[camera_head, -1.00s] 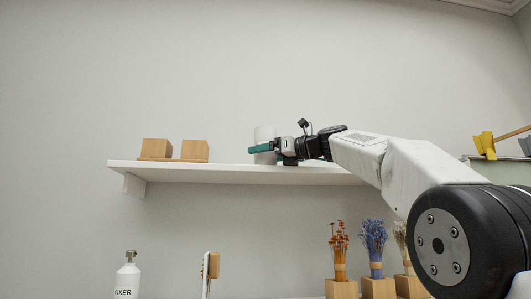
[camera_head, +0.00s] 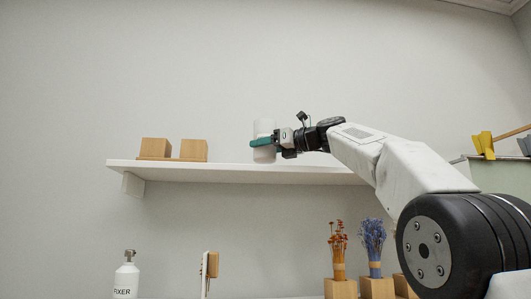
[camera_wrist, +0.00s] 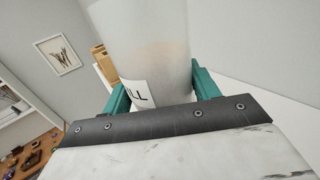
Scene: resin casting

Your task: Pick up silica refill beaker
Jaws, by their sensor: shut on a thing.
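The silica refill beaker (camera_head: 264,128) is a pale, frosted cylinder held just above the white wall shelf (camera_head: 230,172) in the head view. My gripper (camera_head: 262,142) has teal fingers and is shut around the beaker from the right. In the wrist view the beaker (camera_wrist: 150,45) stands between the two teal fingers (camera_wrist: 160,92), with a white label ending in "LL" near its lower part. The beaker looks roughly upright in the head view. The rest of its label is hidden.
Two wooden blocks (camera_head: 180,150) sit on the shelf's left end. Below are a white "FIXER" bottle (camera_head: 126,278) and dried flower bunches in wooden blocks (camera_head: 356,287). Yellow-handled things (camera_head: 484,144) are at the right. The wall above the shelf is clear.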

